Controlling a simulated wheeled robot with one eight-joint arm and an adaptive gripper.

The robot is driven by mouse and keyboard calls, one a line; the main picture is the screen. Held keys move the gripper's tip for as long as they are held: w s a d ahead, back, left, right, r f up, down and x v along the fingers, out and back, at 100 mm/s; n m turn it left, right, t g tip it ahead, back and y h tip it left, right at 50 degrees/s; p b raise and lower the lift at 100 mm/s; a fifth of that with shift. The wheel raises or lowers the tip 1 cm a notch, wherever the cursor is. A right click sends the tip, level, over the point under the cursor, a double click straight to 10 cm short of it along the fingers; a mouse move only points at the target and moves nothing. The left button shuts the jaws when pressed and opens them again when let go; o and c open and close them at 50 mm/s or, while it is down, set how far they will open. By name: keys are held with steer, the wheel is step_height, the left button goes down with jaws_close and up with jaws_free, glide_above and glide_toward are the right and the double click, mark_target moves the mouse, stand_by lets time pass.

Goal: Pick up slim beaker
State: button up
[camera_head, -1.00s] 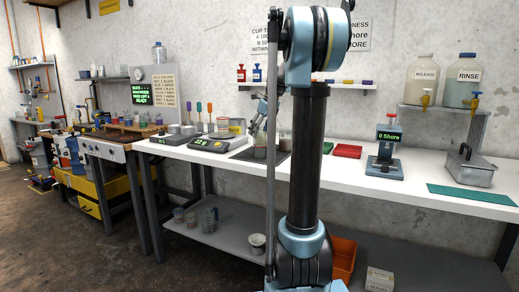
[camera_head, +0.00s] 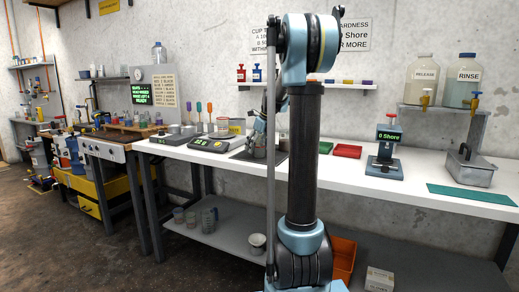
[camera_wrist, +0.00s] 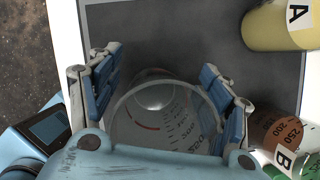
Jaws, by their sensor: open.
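A clear slim beaker (camera_wrist: 160,120) with printed graduations stands upright on a dark mat (camera_wrist: 180,45) in the wrist view. My gripper (camera_wrist: 163,88) is open, with one blue-padded finger on each side of the beaker. A gap shows between the left finger and the glass; the right finger is close to the glass, and I cannot tell whether it touches. In the head view my gripper (camera_head: 259,141) is low over the bench's dark mat, partly hidden by my arm.
A yellow container marked A (camera_wrist: 280,28) and a brown graduated container (camera_wrist: 272,130) stand to the right of the gripper. The white bench (camera_head: 350,172) also holds scales (camera_head: 210,145), a red tray (camera_head: 348,151) and a hardness gauge (camera_head: 386,150).

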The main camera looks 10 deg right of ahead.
steer(key=shift+c, duration=0.5)
steer(key=c, duration=1)
steer(key=shift+o, duration=0.2)
